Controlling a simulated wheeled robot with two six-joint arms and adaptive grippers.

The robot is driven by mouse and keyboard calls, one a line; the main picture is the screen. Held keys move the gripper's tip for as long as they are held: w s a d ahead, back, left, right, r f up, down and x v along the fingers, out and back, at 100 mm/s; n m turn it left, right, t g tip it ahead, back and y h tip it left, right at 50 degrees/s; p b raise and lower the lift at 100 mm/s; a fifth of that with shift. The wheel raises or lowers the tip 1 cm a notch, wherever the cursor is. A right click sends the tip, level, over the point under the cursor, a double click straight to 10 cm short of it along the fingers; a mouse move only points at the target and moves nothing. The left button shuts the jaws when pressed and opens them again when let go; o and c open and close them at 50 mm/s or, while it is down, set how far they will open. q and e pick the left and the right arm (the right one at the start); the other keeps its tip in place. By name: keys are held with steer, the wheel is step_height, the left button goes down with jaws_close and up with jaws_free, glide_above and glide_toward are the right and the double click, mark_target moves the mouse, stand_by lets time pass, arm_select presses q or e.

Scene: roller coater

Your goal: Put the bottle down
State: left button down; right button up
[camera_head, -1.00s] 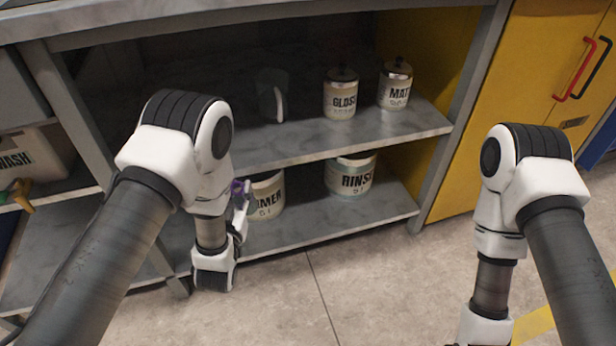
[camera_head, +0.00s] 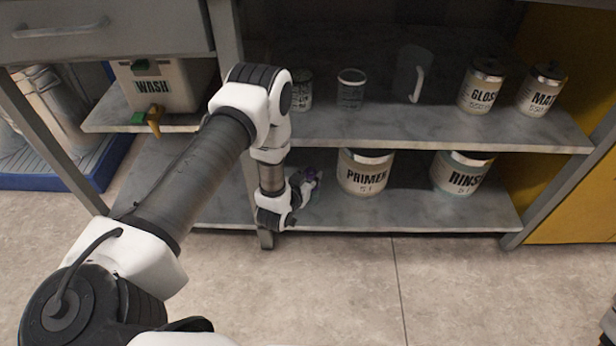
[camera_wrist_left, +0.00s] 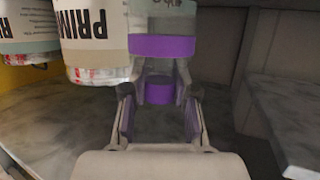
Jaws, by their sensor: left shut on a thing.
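My left gripper (camera_head: 299,187) is at the front of the lower shelf (camera_head: 420,215), just left of the PRIMER tin (camera_head: 366,172). I cannot tell whether the bottle touches the shelf.
The RINSE tin (camera_head: 461,172) stands farther right on the lower shelf. The upper shelf (camera_head: 430,127) holds a jug (camera_head: 408,75), the GLOSS tin (camera_head: 481,86), the MATT tin (camera_head: 541,90) and small containers. A shelf post (camera_head: 229,40) rises near my left arm.

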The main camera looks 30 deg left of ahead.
arm_select(q)
steer(key=w+a+f+b, duration=0.3)
steer(key=a+f, duration=0.1)
steer(key=shift+b, duration=0.35)
steer(key=c, duration=0.9)
jaws_free()
